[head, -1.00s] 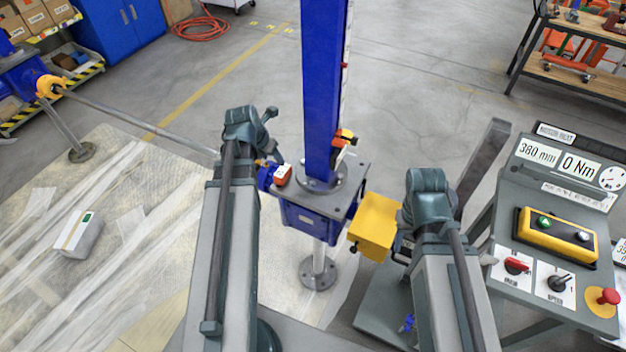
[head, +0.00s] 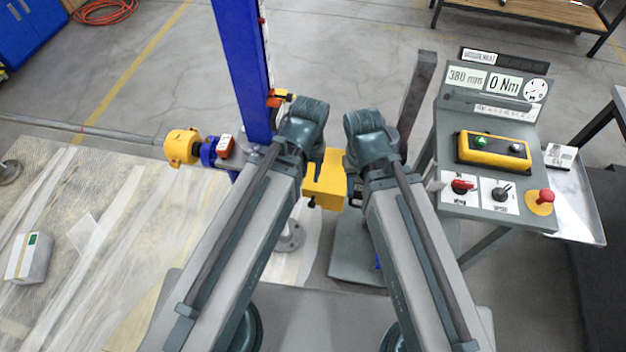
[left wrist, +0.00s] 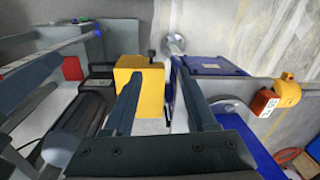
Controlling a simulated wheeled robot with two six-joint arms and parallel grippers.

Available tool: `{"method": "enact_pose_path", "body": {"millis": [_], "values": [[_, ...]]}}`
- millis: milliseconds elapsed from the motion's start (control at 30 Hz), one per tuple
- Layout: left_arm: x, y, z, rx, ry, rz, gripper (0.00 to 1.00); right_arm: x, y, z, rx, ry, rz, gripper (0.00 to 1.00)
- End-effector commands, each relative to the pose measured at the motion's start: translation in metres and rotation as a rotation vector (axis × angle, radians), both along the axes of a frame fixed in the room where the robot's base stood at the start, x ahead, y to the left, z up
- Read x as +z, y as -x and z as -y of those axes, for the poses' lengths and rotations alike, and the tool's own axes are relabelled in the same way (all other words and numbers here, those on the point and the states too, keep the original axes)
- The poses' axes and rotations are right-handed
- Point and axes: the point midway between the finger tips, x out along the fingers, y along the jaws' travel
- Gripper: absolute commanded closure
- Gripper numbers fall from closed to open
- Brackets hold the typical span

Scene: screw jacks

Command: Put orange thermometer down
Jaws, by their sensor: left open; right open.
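A small orange-red box with a white face (head: 225,146) sits on the blue cylinder by the jack in the head view. It also shows at the right of the left wrist view (left wrist: 264,104). An orange and black piece (head: 280,97) is on the blue column. I cannot tell which of the two is the thermometer. My left gripper (left wrist: 158,75) is open in the left wrist view, with a yellow box (left wrist: 139,92) beyond its fingers and nothing clearly held. My right gripper (head: 352,170) is open on the other side of the yellow box, its fingertips mostly hidden.
The blue column (head: 243,70) stands just left of my left gripper. A yellow coupling (head: 182,147) is left of the blue cylinder. The control console (head: 490,140) is close on the right. A grey post (head: 416,95) rises behind my right arm.

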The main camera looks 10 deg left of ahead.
Motion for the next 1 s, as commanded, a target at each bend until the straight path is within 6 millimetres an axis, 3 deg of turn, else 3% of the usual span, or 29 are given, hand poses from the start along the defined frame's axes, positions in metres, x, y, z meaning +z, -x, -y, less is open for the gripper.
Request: {"method": "enact_pose_path", "body": {"millis": [100, 267, 567, 700, 1000], "values": [[0.001, 0.014, 0.015, -0.227, -0.025, -0.033, 0.43, 0.0, 0.0, 0.0, 0.0, 0.0, 0.0, 0.5], [0.001, 0.022, 0.023, -0.372, -0.041, -0.056, 0.43, 0.0, 0.0, 0.0, 0.0, 0.0, 0.0, 0.5], [0.001, 0.022, 0.023, -0.39, -0.041, -0.059, 0.43, 0.0, 0.0, 0.0, 0.0, 0.0, 0.0, 0.5], [-0.009, 0.022, 0.023, -0.388, -0.041, -0.059, 0.43, -0.01, 0.0, 0.0, 0.0, 0.0, 0.0, 0.5], [-0.006, 0.022, 0.023, -0.387, -0.041, -0.058, 0.43, -0.007, 0.0, 0.0, 0.0, 0.0, 0.0, 0.5]]}}
